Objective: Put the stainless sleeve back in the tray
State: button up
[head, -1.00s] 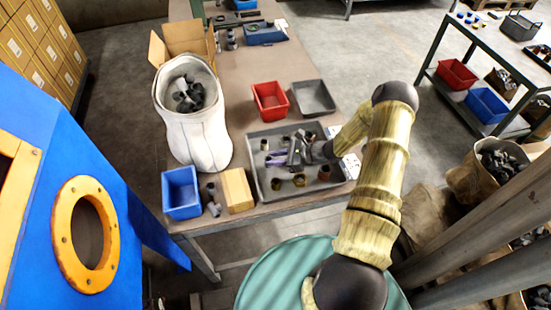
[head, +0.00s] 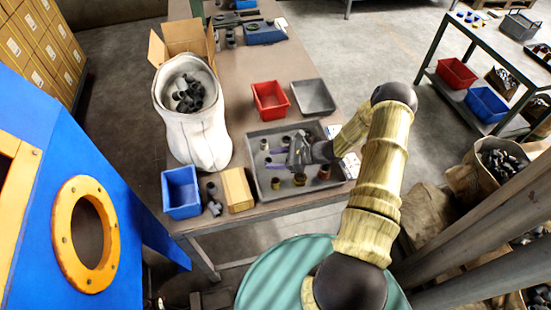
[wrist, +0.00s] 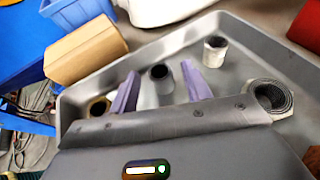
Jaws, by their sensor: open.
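The grey metal tray (head: 256,190) lies on the near end of the bench and holds several small fittings. My gripper (head: 272,158) is low over the tray, its two purple fingers spread. In the wrist view, a grey metal sleeve (wrist: 158,80) with a dark bore stands inside the tray between the open fingers (wrist: 160,84), with gaps at its sides. It looks like the stainless sleeve. Its lower part is hidden by my gripper body. Another pale sleeve (wrist: 215,52) stands apart, beyond the right finger.
A brass fitting (wrist: 97,106) and a wide threaded ring (wrist: 270,97) stand near my gripper. A wooden block (head: 237,190), a blue bin (head: 181,190) and a white sack (head: 196,135) are left of the tray. A red bin (head: 270,99) and an empty grey tray (head: 313,97) are behind.

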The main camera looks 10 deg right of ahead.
jog(key=b+v, duration=0.2)
jog(key=v, duration=1)
jog(key=shift+s+a, duration=0.1)
jog(key=shift+a, duration=0.1)
jog(key=shift+s+a+r, duration=0.15)
jog(key=shift+a+r, duration=0.05)
jog(key=s+a+r+n+g+h, duration=0.1)
jog(key=s+a+r+n+h, duration=0.4)
jog(key=s+r+n, duration=0.3)
jog(key=s+a+r+n+g+h, duration=0.1)
jog(key=s+a+r+n+h, duration=0.4)
jog(key=r+n, duration=0.6)
jog(key=s+n+h, duration=0.2)
jog(key=n, duration=0.1)
jog(key=shift+s+h, duration=0.3)
jog(key=shift+s, duration=0.1)
